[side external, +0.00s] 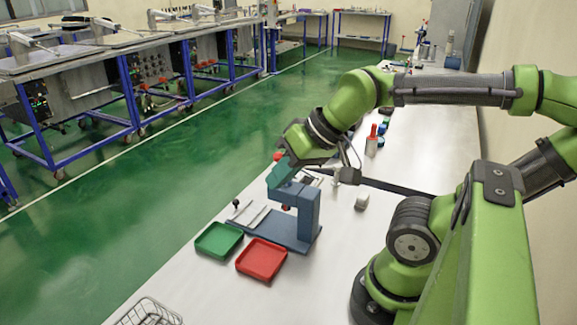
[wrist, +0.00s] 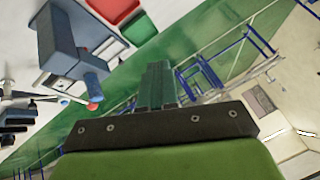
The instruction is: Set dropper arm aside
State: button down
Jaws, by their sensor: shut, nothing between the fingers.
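A blue-grey fixture (side external: 304,208) stands upright on a flat base plate on the bench; it also shows at the upper left of the wrist view (wrist: 67,40). Light rods (side external: 252,214) and a small black knob (side external: 236,203) lie at the left of its base. I cannot tell for certain which part is the dropper arm. My gripper (side external: 279,174) is above the fixture's top, tilted, with teal fingers. In the wrist view the fingers (wrist: 157,84) are together with nothing between them. In the side view they partly overlap the fixture, so contact is unclear.
A green tray (side external: 219,240) and a red tray (side external: 262,259) sit in front of the fixture, with a wire basket (side external: 147,313) nearer the camera. A small grey block (side external: 362,201) and a red-topped bottle (side external: 372,141) stand to the right and behind.

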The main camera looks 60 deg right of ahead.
jog(key=c, duration=1.8)
grip_release()
jog(key=shift+o, duration=1.3)
jog(key=shift+d+f, duration=0.2)
jog(key=o, duration=0.5)
jog(key=w+d+m, duration=0.1)
jog(key=d, duration=0.1)
jog(key=w+d+m+g, duration=0.1)
jog(key=w+d, duration=0.1)
jog(key=w+d+m, duration=0.1)
jog(key=d, duration=0.2)
jog(key=shift+w+f+g+h, duration=0.3)
jog(key=shift+h, duration=0.1)
jog(key=w+d+m+g+h, duration=0.15)
jog(key=d+m+g, duration=0.45)
jog(key=d+m, duration=1.9)
jog(key=d+f+n, duration=0.1)
jog(key=f, duration=0.4)
jog(key=d+f+n, duration=0.2)
jog(key=f, duration=0.3)
jog(key=d+f+n, duration=0.2)
jog(key=f, duration=0.3)
jog(key=shift+w+f, duration=0.3)
